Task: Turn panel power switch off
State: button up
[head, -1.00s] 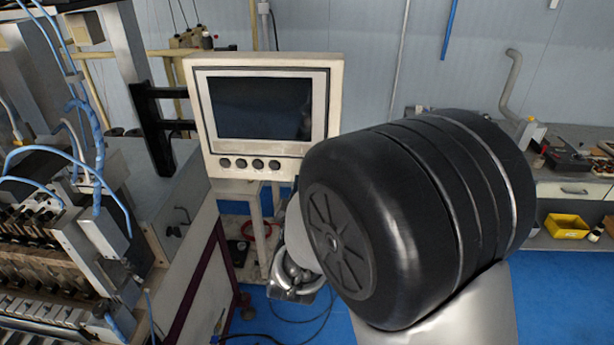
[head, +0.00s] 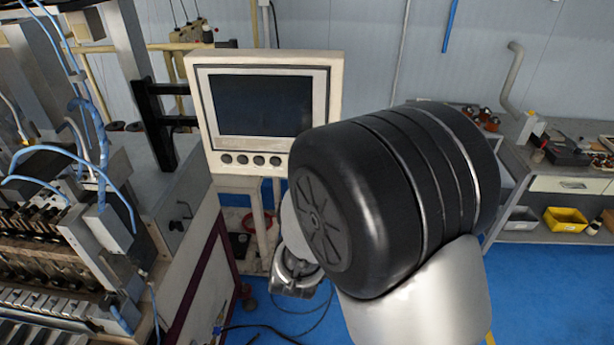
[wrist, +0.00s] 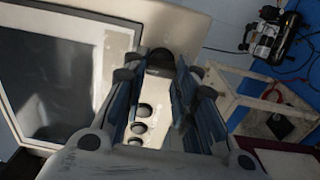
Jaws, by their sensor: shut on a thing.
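The control panel (head: 268,108) is a cream box with a dark screen and a row of dark round buttons (head: 250,160) along its lower edge. In the wrist view the panel (wrist: 100,20) fills the upper left, tilted. A larger dark round knob (wrist: 160,60), apparently the power switch, sits between the fingertips of my gripper (wrist: 164,70). My gripper is shut on this knob. Several smaller buttons (wrist: 143,110) show between the fingers. The knob's setting cannot be read.
The coil winder (head: 60,240) with blue hoses stands at the left. A workbench (head: 570,185) with tools and a yellow bin (head: 566,220) is at the right. In the wrist view a pale frame stand (wrist: 245,90) and a compressor (wrist: 268,35) lie beyond the panel. Cables lie on the blue floor.

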jog(key=o, duration=1)
jog(key=shift+o, duration=0.2)
jog(key=s, duration=0.7)
jog(key=shift+s, duration=0.25)
jog(key=shift+a, duration=0.1)
